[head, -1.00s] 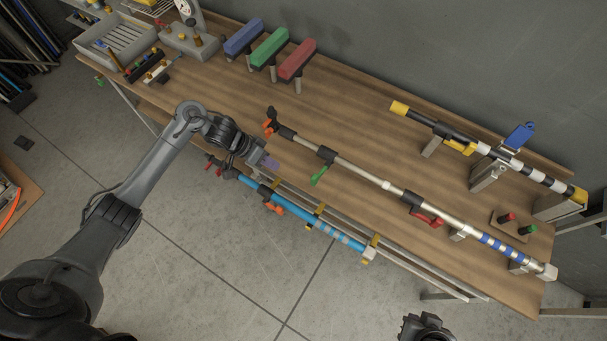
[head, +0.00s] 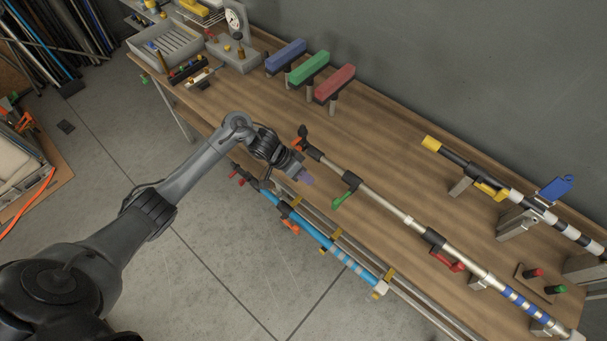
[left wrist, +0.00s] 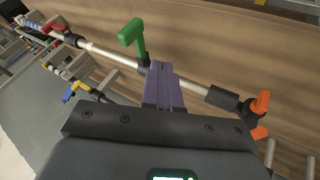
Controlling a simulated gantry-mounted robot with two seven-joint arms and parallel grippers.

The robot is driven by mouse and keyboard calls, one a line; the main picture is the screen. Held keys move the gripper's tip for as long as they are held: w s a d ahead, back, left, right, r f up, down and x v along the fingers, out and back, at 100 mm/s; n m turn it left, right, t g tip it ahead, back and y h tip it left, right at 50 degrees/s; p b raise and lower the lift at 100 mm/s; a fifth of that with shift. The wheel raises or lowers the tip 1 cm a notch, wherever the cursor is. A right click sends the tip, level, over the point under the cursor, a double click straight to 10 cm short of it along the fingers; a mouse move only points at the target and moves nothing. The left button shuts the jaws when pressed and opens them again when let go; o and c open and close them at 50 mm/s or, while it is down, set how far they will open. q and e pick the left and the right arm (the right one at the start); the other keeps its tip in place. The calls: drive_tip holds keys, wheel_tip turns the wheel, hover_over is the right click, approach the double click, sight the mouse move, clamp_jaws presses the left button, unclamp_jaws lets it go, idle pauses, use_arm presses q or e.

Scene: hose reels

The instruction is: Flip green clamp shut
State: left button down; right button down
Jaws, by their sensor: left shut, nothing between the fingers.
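The green clamp (head: 345,197) is a lever on a black collar on the silver pole (head: 380,199), which lies along the workbench. The green lever sticks out sideways from the pole. It also shows in the left wrist view (left wrist: 132,36), standing out from the pole just beyond my fingers. My left gripper (head: 304,178) is shut and empty, beside the pole between its orange-tipped end and the green clamp. Its purple fingers in the left wrist view (left wrist: 163,84) overlap the pole; I cannot tell whether they touch it. My right gripper is out of view.
A red clamp (head: 447,262) sits farther along the same pole. A blue pole (head: 320,240) with an orange lever lies along the bench's front edge. A black-and-white pole (head: 515,195) lies at the back right. Blue, green and red padded blocks (head: 310,68) stand at the back.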

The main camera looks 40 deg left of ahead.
sight(343, 198)
use_arm(q)
drive_tip(key=w+d+f, duration=0.1)
drive_tip(key=d+f, duration=0.4)
drive_tip(key=d, duration=0.2)
drive_tip(key=shift+w+d+p, duration=0.15)
drive_tip(key=shift+p, duration=0.2)
